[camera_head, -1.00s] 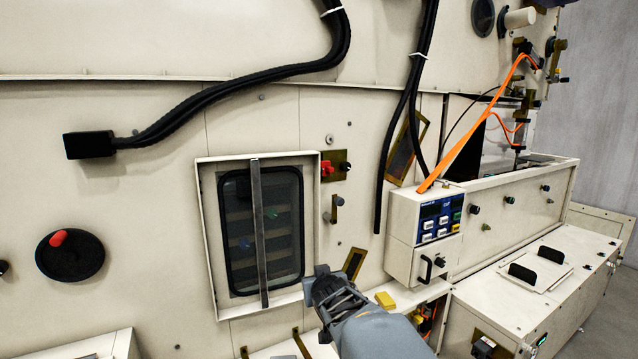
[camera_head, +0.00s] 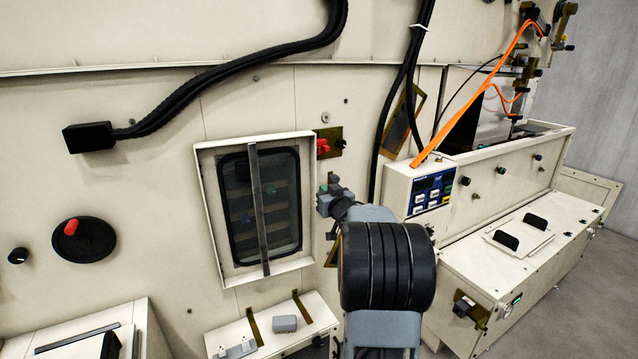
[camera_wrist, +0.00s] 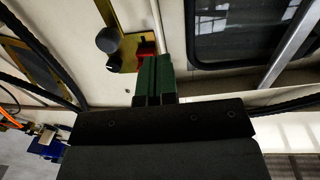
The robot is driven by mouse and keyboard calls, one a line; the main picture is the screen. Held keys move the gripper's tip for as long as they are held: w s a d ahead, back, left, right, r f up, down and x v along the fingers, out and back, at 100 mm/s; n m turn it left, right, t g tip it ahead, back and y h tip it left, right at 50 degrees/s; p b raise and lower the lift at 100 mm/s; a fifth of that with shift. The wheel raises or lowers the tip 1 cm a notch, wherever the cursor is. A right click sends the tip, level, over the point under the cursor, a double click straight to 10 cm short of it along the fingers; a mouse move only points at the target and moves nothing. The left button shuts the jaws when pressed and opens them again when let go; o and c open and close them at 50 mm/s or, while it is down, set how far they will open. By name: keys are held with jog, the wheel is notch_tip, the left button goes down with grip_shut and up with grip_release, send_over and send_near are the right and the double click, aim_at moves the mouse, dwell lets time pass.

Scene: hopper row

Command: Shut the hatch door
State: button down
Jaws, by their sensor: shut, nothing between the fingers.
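The hatch door (camera_head: 208,210) is a pale framed panel on the wall with a dark rounded window (camera_head: 240,215) and a grey upright bar (camera_head: 258,210) across it. The frame stands out from the wall; I cannot tell whether it is fully closed. My gripper (camera_head: 330,188) is just right of the frame's right edge, below the red knob (camera_head: 323,146). In the wrist view the green fingers (camera_wrist: 153,78) are together and empty, pointing toward the red knob (camera_wrist: 146,50). The window (camera_wrist: 235,30) shows at upper right there.
A brass plate (camera_wrist: 126,20) carries the red knob and a black knob (camera_wrist: 107,40). A control box (camera_head: 428,195) stands right of my arm, with black cables (camera_head: 408,80) above. A low shelf (camera_head: 270,340) juts out below the hatch.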

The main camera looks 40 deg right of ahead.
aim_at(315, 182)
jog(key=shift+p+x, duration=0.65)
jog(key=shift+x, duration=1.95)
